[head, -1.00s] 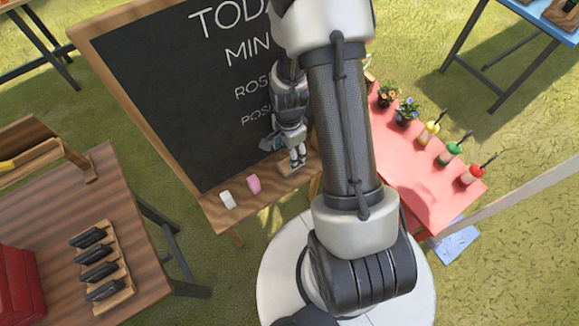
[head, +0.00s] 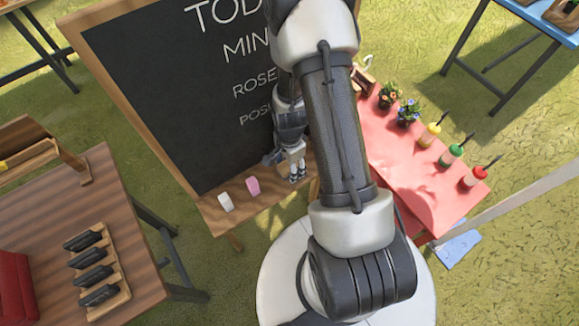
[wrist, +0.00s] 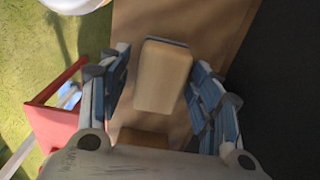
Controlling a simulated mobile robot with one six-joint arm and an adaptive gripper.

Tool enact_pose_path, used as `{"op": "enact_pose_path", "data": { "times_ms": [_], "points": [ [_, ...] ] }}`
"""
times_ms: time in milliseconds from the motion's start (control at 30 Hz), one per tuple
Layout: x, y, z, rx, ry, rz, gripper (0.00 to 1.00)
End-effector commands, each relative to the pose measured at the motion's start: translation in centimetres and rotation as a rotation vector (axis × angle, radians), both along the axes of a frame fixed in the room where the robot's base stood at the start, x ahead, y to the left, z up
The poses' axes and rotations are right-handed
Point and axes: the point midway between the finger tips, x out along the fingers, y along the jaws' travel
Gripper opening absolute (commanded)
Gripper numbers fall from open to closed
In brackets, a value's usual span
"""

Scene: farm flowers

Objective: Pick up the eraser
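The eraser (wrist: 162,76) is a pale wooden block with a dark grey edge at its far end, seen in the wrist view on the brown wooden ledge of the chalkboard. My gripper (wrist: 160,95) is open, with one blue-padded finger on each side of the block. A gap shows on the left of the block; the right finger is very close to it, and contact cannot be told. In the head view my gripper (head: 294,170) is low over the right part of the ledge, and the eraser is largely hidden there.
A pink block (head: 253,186) and a white block (head: 226,202) lie on the ledge left of my gripper. The chalkboard (head: 180,90) rises behind. A red table (head: 410,185) with flowerpots and bottles stands right; a wooden table (head: 80,220) stands left.

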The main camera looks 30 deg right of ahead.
Motion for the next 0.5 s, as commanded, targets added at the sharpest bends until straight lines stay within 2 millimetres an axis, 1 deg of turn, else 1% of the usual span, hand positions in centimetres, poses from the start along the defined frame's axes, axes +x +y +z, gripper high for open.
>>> {"op": "enact_pose_path", "data": {
  "times_ms": [67,500],
  "points": [
    [0.0,0.0,0.01,0.0,0.0,0.0,0.5],
    [0.01,0.0,0.02,0.0,0.0,0.0,0.2]
  ]
}}
